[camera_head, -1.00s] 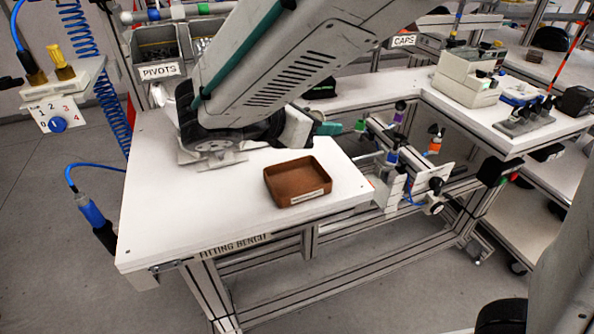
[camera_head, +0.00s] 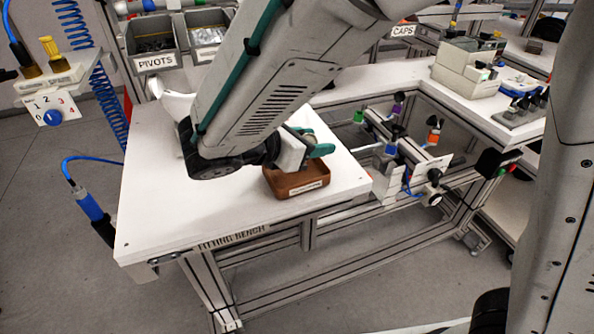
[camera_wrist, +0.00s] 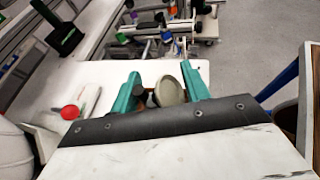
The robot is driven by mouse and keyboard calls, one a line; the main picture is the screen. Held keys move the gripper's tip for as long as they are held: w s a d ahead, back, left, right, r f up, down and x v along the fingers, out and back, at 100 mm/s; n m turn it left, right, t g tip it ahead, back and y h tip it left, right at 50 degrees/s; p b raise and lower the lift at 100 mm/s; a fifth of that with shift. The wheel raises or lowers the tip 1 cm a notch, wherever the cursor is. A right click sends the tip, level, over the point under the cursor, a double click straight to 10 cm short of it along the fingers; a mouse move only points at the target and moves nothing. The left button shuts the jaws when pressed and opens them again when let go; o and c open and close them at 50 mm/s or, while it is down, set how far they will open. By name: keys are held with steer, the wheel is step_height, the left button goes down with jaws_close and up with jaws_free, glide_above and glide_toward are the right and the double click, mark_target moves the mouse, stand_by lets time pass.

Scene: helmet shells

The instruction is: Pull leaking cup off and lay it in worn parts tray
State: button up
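My gripper (camera_head: 318,146) hangs low over the right part of the fitting bench, at the worn parts tray (camera_head: 290,188). The tray is a brown open box with a white label. In the wrist view my teal fingers (camera_wrist: 162,85) stand apart with a pale grey-beige round cup (camera_wrist: 169,92) between them. The cup is tilted and lies against the right finger. A dark piece shows beside the left finger. The cup appears held at fingertip level; its underside and the tray's inside are largely hidden by the gripper.
A white helmet shell (camera_head: 178,106) stands behind my arm, and also shows at the wrist view's left edge (camera_wrist: 12,152). Bins, one labelled PIVOTS (camera_head: 153,62), hang behind. The bench's front left (camera_head: 160,215) is clear. A red-ended tool (camera_wrist: 72,112) lies on the bench.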

steer(key=o, duration=0.3)
steer(key=v, duration=0.7)
steer(key=shift+s+a+r, duration=0.2)
steer(key=shift+a, duration=0.15)
